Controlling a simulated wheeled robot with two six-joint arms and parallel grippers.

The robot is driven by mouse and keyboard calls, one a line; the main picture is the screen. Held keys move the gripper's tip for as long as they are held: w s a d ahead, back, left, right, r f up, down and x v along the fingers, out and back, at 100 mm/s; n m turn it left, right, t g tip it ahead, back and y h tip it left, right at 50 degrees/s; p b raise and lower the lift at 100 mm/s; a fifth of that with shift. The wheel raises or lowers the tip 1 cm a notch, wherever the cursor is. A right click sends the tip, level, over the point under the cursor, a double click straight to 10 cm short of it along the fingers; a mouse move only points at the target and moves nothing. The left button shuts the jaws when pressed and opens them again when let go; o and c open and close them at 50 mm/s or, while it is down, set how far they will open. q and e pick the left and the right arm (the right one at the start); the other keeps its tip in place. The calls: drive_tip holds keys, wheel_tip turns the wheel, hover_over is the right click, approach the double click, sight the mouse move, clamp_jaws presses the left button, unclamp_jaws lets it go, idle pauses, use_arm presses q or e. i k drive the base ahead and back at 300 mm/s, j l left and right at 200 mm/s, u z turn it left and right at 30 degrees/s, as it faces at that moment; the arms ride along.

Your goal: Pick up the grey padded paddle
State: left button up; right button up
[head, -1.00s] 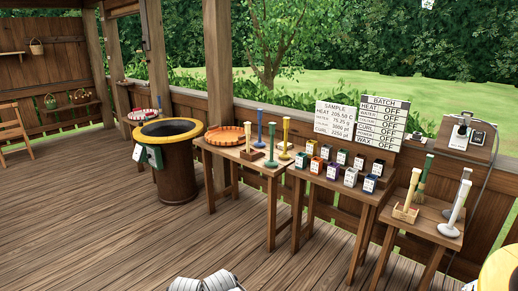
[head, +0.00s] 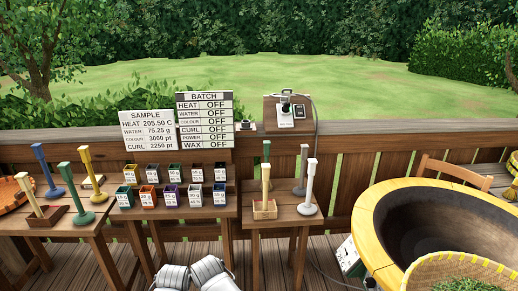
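Two upright pale paddles stand on round bases on the small wooden table (head: 270,218) right of centre. The rear one is a grey paddle (head: 301,170). The front one is a lighter, whitish-grey paddle (head: 309,184), close to the table's right edge. I cannot tell which of them is padded. Beside them a cream-topped stick (head: 266,180) stands in a small wooden box, with a green-handled stick (head: 267,152) behind it. Neither of my grippers shows; only white and grey parts of my own body are at the bottom edge.
Left tables hold blue (head: 42,168), green (head: 75,193) and yellow (head: 87,170) posts and several small colored boxes (head: 171,195). A batch board (head: 205,118) stands behind. A large yellow-rimmed pan (head: 365,226) and a basket (head: 470,265) fill the right.

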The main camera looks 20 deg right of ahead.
sight(300, 190)
drive_tip(key=i+l+z, duration=0.15)
drive_tip(key=i+z, duration=1)
drive_tip(key=z, duration=0.15)
drive_tip(key=i+j+z, duration=0.25)
drive_tip(key=z, duration=0.15)
drive_tip(key=i, duration=0.15)
